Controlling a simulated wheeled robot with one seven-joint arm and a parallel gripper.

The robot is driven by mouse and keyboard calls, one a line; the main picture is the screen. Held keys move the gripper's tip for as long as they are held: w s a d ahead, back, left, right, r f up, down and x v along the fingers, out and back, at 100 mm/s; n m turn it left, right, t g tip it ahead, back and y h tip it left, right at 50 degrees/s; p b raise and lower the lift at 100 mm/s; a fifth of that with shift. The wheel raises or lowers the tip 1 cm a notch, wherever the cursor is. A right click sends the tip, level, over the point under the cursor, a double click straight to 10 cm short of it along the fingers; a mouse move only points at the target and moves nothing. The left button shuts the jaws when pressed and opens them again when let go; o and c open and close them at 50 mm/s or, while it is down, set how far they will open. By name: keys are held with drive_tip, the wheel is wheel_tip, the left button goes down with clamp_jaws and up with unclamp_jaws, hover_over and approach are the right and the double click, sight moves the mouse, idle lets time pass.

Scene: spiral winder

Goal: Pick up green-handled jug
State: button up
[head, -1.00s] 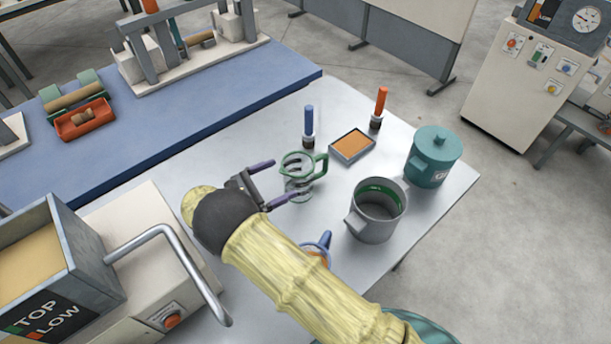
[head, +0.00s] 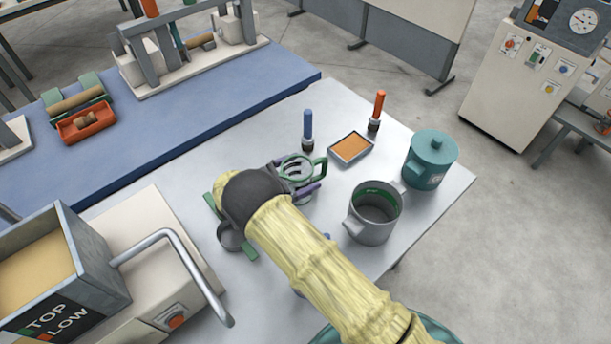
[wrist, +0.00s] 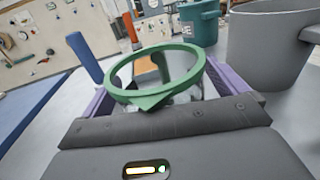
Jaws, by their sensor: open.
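The green-handled jug (head: 299,170) is clear glass with a green rim and a green handle at its right. It stands upright on the grey table. My gripper (head: 303,178) is open, with its purple fingers on either side of the jug. In the wrist view the jug's green rim (wrist: 157,77) lies between the purple fingers, just ahead of the dark palm. I cannot tell whether either finger touches the glass. The jug's lower part is mostly hidden by the gripper and rim.
Behind are a blue-handled tool (head: 308,128), an orange-handled tool (head: 376,110) and a shallow tray (head: 366,154). A small green-handled pan (head: 231,237) sits left of my arm.

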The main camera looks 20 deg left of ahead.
idle(0.5)
drive_tip(key=c, duration=1.1)
wheel_tip(320, 180, up, 10)
drive_tip(key=b, duration=0.1)
